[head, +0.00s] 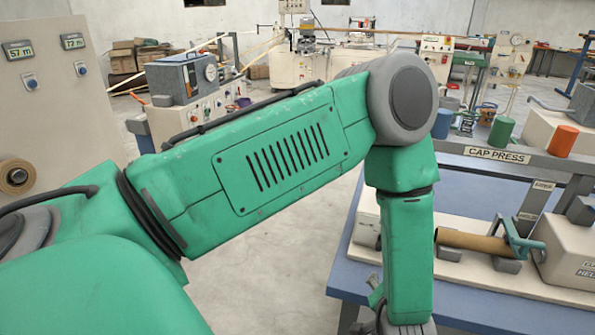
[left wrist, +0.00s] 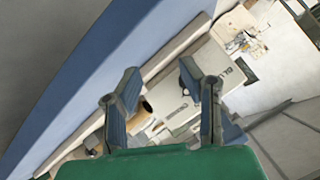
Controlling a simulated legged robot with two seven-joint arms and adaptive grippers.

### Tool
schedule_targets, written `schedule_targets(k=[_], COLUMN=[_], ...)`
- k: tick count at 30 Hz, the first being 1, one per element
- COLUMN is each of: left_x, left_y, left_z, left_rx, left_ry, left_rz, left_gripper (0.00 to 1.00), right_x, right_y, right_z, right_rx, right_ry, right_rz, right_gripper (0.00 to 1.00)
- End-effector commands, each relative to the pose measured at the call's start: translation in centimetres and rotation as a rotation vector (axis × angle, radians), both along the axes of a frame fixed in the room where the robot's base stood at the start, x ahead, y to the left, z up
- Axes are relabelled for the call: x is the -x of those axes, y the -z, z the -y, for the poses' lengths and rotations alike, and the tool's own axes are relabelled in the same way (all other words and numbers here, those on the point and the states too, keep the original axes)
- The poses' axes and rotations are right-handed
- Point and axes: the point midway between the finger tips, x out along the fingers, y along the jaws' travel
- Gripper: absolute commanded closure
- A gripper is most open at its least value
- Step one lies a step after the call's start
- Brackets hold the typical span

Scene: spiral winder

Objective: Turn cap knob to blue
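The CAP PRESS sign (head: 497,155) is on a grey rail at the right of the head view. A blue cylinder (head: 443,123), a green cylinder (head: 501,133) and an orange cylinder (head: 563,140) stand along that rail. I cannot tell a cap knob for certain. My left arm crosses the head view and bends down at the blue bench, its gripper cut off by the bottom edge. In the left wrist view my left gripper (left wrist: 160,78) is open, its two fingers apart. A pale panel with lettering (left wrist: 195,90) shows beyond them. My right gripper is not in view.
A brown tube (head: 472,243) lies in a teal clamp (head: 520,240) on the blue bench (head: 345,265). A pale panel with displays and small blue knobs (head: 40,110) stands at the left. Machines and boxes fill the back; bare floor lies between.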

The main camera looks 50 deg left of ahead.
Motion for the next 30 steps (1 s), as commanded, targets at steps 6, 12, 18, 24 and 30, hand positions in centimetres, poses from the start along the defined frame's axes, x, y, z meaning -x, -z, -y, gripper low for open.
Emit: schedule_targets(k=[6,12,18,24,30], left_x=[2.7,5.7,9.0,12.4,16.0], left_y=[3.5,6.1,8.4,10.5,12.3], left_z=[-0.7,-1.1,-1.5,-1.8,-2.2], left_rx=[0.115,0.213,0.3,0.376,0.443], left_ry=[0.086,0.138,0.167,0.181,0.182], left_rz=[-0.058,-0.13,-0.216,-0.304,-0.4], left_gripper=[0.66,0.66,0.66,0.66,0.66], right_x=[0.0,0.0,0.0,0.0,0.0], right_y=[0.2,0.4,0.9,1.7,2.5], right_z=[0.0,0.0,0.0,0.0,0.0], right_rx=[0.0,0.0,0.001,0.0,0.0], right_ry=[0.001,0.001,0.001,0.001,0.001], right_rz=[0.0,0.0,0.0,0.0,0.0], right_gripper=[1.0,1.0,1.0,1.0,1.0])
